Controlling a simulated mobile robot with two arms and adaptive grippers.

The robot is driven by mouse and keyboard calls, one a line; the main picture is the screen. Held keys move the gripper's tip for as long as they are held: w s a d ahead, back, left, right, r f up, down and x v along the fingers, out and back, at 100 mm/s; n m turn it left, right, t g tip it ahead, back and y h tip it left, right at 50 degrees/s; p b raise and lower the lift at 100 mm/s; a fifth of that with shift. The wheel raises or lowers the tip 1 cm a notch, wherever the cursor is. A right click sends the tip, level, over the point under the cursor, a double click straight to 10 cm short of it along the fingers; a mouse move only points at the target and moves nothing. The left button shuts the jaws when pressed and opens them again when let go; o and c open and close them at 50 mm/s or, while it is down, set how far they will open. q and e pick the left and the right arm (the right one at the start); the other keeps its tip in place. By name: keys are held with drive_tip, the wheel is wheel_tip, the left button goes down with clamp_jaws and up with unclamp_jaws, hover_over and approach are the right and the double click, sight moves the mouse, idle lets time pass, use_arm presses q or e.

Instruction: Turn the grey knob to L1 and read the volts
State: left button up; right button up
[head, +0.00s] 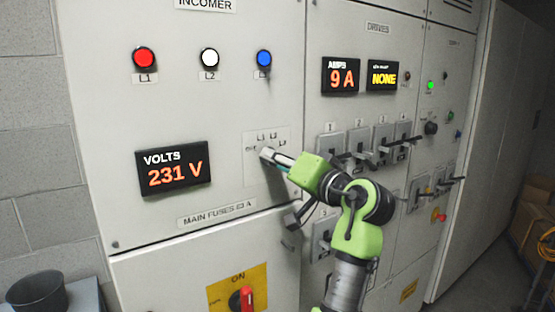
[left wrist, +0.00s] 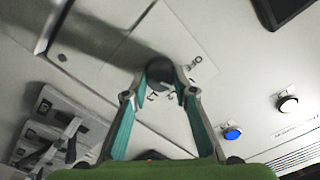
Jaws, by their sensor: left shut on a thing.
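The grey knob (left wrist: 160,70) sits on a pale plate (head: 281,141) on the incomer panel, with small labels L1, L2, L3 and what looks like OFF around it. My left gripper (head: 268,155) reaches it from the lower right and hides most of it in the head view. In the left wrist view the gripper's fingertips (left wrist: 160,88) are shut on the knob's two sides. I cannot tell which label the knob points to. The volts display (head: 173,168), left of the knob, reads 231 V in orange. My right gripper is not in view.
Red (head: 145,58), white (head: 209,57) and blue (head: 264,58) lamps sit above. Displays at right read 9 A (head: 341,77) and NONE (head: 382,75). Several grey breaker handles (head: 360,139) stick out at right. A red-handled switch (head: 241,299) is below. A dark bucket (head: 37,291) stands lower left.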

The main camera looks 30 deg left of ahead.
sight(267, 114)
use_arm(q)
drive_tip(key=shift+r, duration=0.1)
drive_tip(key=o, duration=1.1)
drive_tip(key=shift+a, duration=0.1)
wheel_tip(267, 114, up, 10)
drive_tip(key=shift+w+f, duration=0.1)
